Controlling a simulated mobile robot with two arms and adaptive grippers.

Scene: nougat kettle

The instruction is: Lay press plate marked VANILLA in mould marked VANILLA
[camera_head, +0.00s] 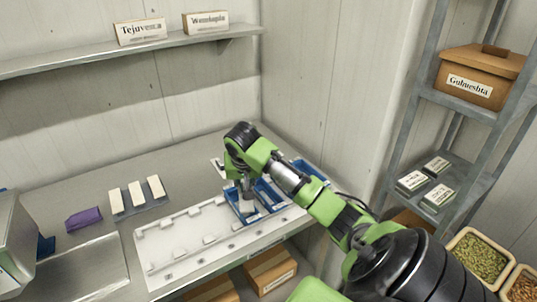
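My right gripper (247,191) comes in from the right and points down over the leftmost blue mould (234,202). A small light grey piece (246,207) shows just below the fingers, inside or just above that mould. I cannot tell whether the fingers hold it or whether it is the press plate. A second blue mould (270,196) stands beside the first, and another blue one (311,171) is partly behind my arm. No VANILLA marking is readable on any mould or plate. My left gripper is not in view.
A white fixture (155,255) with several small blocks lies along the bench front. Three pale bars (136,195) stand on a grey holder, near a purple block (83,219). A wall shelf (120,55) carries two signs. A metal rack (400,130) with a brown box (478,75) is right.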

